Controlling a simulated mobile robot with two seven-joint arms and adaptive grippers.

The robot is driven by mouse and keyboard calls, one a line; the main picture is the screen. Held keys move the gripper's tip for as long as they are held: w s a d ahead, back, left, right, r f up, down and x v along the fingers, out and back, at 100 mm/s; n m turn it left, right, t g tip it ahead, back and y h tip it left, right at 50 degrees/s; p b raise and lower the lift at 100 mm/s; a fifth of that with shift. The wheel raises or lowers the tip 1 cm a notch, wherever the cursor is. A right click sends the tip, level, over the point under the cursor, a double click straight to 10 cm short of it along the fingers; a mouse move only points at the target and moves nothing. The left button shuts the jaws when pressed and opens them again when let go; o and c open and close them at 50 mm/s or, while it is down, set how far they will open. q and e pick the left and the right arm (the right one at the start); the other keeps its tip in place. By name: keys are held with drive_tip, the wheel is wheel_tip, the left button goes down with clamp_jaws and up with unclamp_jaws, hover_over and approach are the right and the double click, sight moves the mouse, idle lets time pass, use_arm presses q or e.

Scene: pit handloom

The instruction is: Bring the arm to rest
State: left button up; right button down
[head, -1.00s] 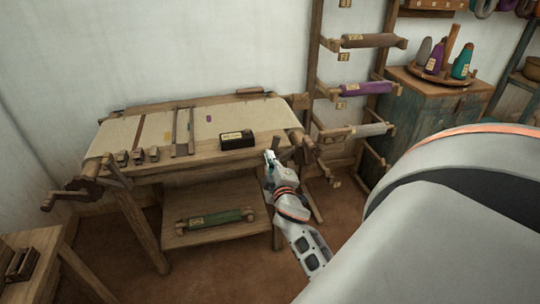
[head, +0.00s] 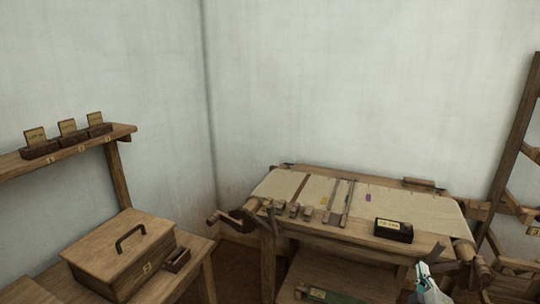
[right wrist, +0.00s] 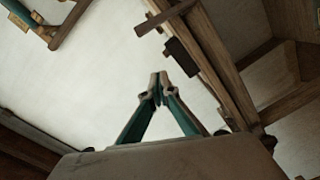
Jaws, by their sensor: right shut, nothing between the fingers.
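My right gripper (head: 424,272) shows at the bottom edge of the head view, in front of the loom's right front corner. In the right wrist view its two teal fingers (right wrist: 158,88) meet at the tips, shut with nothing between them. The wooden loom (head: 350,235) with its pale cloth (head: 390,207) stands beyond it. I cannot tell from these views whether the gripper touches the loom. My left gripper is not in view.
A black labelled box (head: 393,231) sits on the loom's front right. A wooden chest (head: 120,255) with a black handle stands on a bench at the left. A wall shelf (head: 70,146) holds several dark blocks with cards. A wooden rack (head: 512,150) stands at the right.

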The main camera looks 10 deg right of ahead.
drive_tip(key=s+a+f+g+y, duration=0.1)
drive_tip(key=s+a+f+y, duration=0.2)
drive_tip(key=s+a+f, duration=0.3)
drive_tip(key=s+a+f+m+g+y, duration=0.1)
drive_tip(key=s+a+f+y, duration=0.3)
drive_tip(key=a, duration=1)
drive_tip(key=s+a+f+m+g+y, duration=0.1)
drive_tip(key=s+a+f+y, duration=0.3)
drive_tip(key=s+a+f, duration=0.6)
drive_tip(key=shift+s+f+g, duration=0.25)
drive_tip(key=shift+f+g, duration=0.05)
drive_tip(key=shift+g, duration=0.4)
